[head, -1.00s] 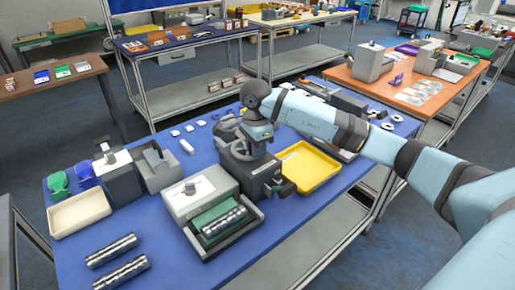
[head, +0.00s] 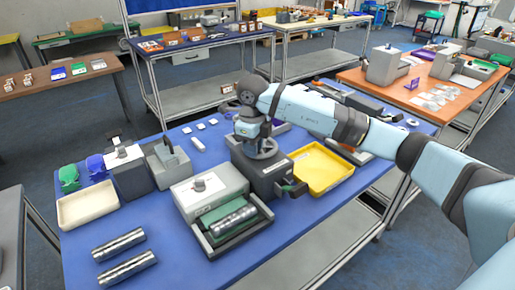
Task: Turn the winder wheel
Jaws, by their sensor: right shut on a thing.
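The winder (head: 258,174) is a dark grey box on the blue table, with a grey wheel (head: 266,150) on its top. My right arm reaches in from the right, and its gripper (head: 254,146) points down at the wheel. The gripper is shut on the wheel, though the fingertips are small and partly hidden by the wrist above them. My left gripper is not in view.
A yellow tray (head: 345,170) sits right of the winder. A grey machine with a green cradle (head: 217,217) holding a metal roll stands in front. Two metal rolls (head: 118,244) and a cream tray (head: 62,216) lie at left. The blue tabletop's front middle (head: 180,262) is clear.

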